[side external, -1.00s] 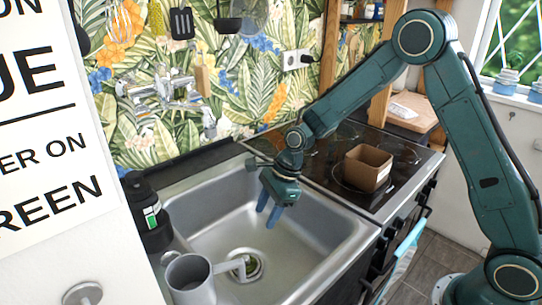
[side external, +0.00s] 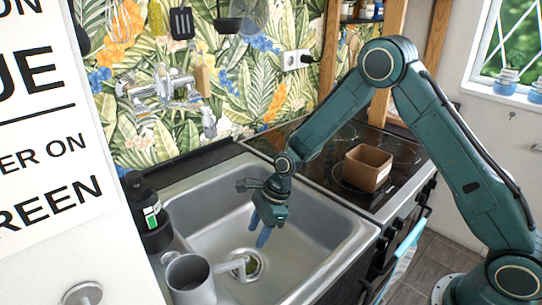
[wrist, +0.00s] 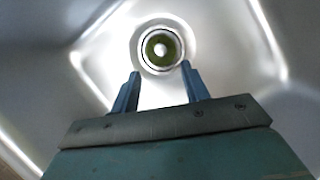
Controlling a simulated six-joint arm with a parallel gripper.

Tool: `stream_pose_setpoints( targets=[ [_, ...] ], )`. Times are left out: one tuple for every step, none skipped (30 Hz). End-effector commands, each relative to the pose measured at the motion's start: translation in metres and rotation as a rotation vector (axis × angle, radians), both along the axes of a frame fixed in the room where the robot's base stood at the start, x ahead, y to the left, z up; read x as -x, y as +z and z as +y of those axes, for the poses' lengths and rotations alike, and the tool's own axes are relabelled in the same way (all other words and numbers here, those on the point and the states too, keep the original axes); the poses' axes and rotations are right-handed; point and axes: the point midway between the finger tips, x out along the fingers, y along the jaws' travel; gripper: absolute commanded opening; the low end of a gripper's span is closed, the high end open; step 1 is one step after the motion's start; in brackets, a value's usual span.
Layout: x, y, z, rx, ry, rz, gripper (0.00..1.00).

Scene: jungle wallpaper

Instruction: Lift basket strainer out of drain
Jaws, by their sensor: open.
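In the wrist view the strainer (wrist: 161,48) is a round, dark greenish basket with a bright centre knob, inside the pale drain ring (wrist: 141,60). My gripper (side external: 261,231) is in the sink space, above and a little right of the strainer, fingers pointing down. In the wrist view my gripper's blue fingertips (wrist: 161,73) are apart with nothing between them, and the strainer lies just beyond them.
A dark bottle (side external: 147,212) is at the left rim. The chrome tap (side external: 165,88) is at the back. A brown box (side external: 368,168) sits on the stove (side external: 325,172) to the right.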

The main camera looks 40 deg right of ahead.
Motion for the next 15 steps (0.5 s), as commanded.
stream_pose_setpoints(
  targets=[
    [-0.001, -0.008, 0.003, 0.001, 0.000, 0.001, 0.46],
    [-0.001, -0.012, 0.004, 0.000, 0.001, 0.002, 0.46],
    [-0.002, -0.017, 0.006, 0.001, 0.001, 0.002, 0.46],
    [-0.003, -0.021, 0.008, 0.001, 0.000, 0.003, 0.46],
    [-0.003, -0.025, 0.009, 0.001, -0.001, 0.002, 0.46],
    [-0.004, -0.030, 0.011, 0.001, 0.000, 0.002, 0.46],
    [-0.005, -0.034, 0.013, 0.001, 0.001, 0.002, 0.46],
    [-0.005, -0.038, 0.014, 0.001, 0.001, 0.002, 0.46],
    [-0.006, -0.042, 0.016, 0.001, 0.000, 0.001, 0.46],
    [-0.007, -0.046, 0.017, 0.000, -0.001, 0.002, 0.46],
    [-0.007, -0.050, 0.019, 0.001, -0.001, 0.002, 0.46],
    [-0.008, -0.055, 0.021, 0.001, -0.001, 0.002, 0.46],
    [-0.009, -0.058, 0.022, 0.001, 0.000, 0.003, 0.46],
    [-0.009, -0.062, 0.023, 0.001, 0.000, 0.001, 0.46],
    [-0.010, -0.066, 0.025, 0.001, 0.000, 0.000, 0.46]
  ],
)
